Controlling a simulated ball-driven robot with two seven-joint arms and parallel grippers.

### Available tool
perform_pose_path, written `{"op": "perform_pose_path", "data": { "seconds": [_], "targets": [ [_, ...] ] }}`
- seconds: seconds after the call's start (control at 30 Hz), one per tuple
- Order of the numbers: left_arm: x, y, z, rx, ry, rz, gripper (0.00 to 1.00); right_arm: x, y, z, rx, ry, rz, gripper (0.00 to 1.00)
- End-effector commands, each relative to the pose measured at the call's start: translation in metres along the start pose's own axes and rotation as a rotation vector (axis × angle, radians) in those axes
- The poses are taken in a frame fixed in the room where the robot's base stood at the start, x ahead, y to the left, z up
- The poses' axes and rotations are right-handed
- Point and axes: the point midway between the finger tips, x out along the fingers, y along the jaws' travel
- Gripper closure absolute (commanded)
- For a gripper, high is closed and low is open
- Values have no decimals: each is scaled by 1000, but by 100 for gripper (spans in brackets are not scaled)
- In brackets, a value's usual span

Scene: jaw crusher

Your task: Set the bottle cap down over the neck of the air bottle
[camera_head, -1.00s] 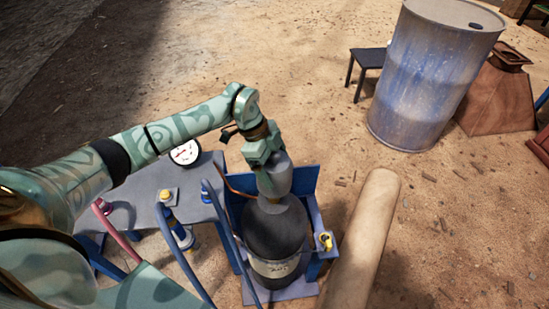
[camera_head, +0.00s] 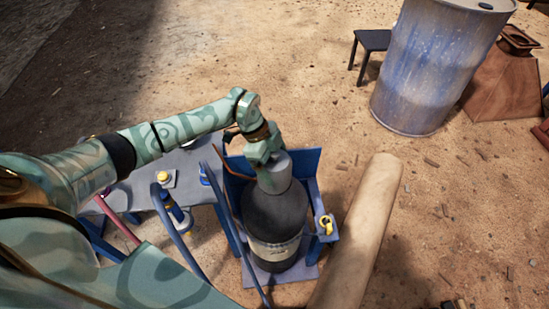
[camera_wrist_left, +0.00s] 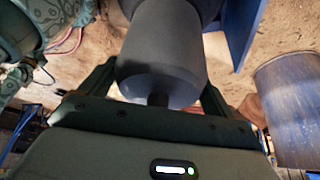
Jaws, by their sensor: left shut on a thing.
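The bottle cap (camera_head: 279,174) is a grey cylinder, upright, over the top of the air bottle (camera_head: 278,212). The bottle is dark with a pale label band and stands in a blue frame. My left gripper (camera_head: 264,160) comes down from above and is shut on the cap. The cap's lower edge appears to meet the bottle's shoulder, and the neck is hidden. In the left wrist view the cap (camera_wrist_left: 160,62) fills the middle between the two dark fingers. Whether it is fully seated cannot be told.
The blue frame (camera_head: 310,163) rises behind and beside the bottle, with a yellow-knobbed valve (camera_head: 325,223) at right. A grey table (camera_head: 190,165) with hoses is on the left. A beige cylinder (camera_head: 362,235) lies close on the right. A blue barrel (camera_head: 432,65) stands farther back.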

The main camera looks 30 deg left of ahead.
Motion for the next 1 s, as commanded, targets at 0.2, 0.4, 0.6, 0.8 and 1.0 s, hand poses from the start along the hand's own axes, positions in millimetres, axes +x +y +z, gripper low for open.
{"op": "perform_pose_path", "data": {
  "seconds": [0.2, 0.4, 0.6, 0.8, 1.0],
  "targets": [
    [2, 0, 0, 1, 1, -1, 44, 0, 1, 0, -1, 0, 1, 100],
    [2, 0, 0, 1, 1, -1, 3, 0, 1, 0, -1, 0, 1, 100],
    [2, 0, 1, 0, 0, 0, 0, 0, 1, 0, -1, 0, 1, 100],
    [-16, -1, 0, 1, -2, -4, 0, -6, 2, -2, -2, 6, 3, 100],
    [-68, -1, -1, 1, -2, -7, 0, -24, 4, -8, -2, 21, 8, 100]
  ]
}}
